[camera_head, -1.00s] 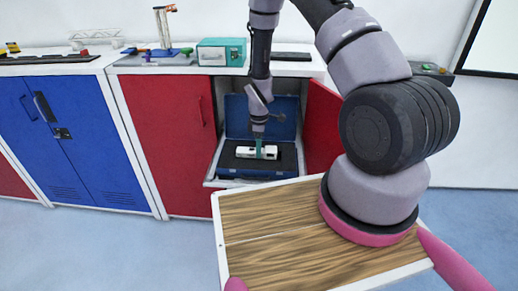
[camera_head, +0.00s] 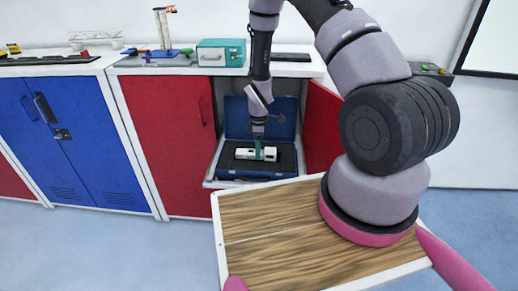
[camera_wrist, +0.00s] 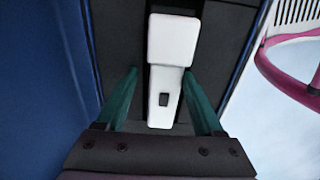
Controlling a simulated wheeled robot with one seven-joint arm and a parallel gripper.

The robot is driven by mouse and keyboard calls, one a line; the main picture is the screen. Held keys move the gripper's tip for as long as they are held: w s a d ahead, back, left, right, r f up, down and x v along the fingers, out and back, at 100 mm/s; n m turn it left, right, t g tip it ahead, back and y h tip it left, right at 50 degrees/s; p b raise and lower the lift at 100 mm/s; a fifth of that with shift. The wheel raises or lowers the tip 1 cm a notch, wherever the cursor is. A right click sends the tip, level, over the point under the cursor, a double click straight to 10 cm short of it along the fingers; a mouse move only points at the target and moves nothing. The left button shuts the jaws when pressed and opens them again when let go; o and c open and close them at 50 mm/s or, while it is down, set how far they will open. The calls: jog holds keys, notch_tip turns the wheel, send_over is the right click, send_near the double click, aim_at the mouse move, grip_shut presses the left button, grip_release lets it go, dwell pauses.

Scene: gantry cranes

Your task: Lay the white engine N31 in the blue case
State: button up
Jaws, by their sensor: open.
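The white engine (camera_head: 268,153) lies in the open blue case (camera_head: 233,171), on its dark lining. In the wrist view the engine (camera_wrist: 171,45) is long, with a raised white block at the far end and a small dark mark on its lower part. My gripper (camera_head: 258,152) is above the case with its green fingers pointing down. In the wrist view my gripper (camera_wrist: 163,92) is open, with one finger on each side of the engine and gaps between. Any number on the engine is not legible.
The case stands on a pulled-out shelf in a cabinet with an open red door (camera_head: 322,127) on the right. A closed red door (camera_head: 165,140) is on the left. A teal box (camera_head: 221,52) and a small crane model (camera_head: 165,35) stand on top.

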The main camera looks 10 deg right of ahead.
notch_tip(320, 180, up, 12)
notch_tip(320, 180, up, 12)
jog(key=m+t, duration=0.1)
jog(key=m, duration=0.3)
send_over(263, 150)
jog(key=s+d+r+m+t+y, duration=0.15)
jog(key=s+r+m, duration=0.25)
jog(key=r, duration=0.8)
jog(key=s+d+r+m+t, duration=0.2)
jog(key=s+r+m+t, duration=0.2)
jog(key=s+r+m, duration=0.6)
jog(key=s+r, duration=0.5)
jog(key=s, duration=0.3)
jog(key=shift+s+d+r+m, duration=0.25)
jog(key=shift+r+m, duration=0.05)
jog(key=shift+t+y, duration=0.25)
jog(key=shift+c, duration=0.2)
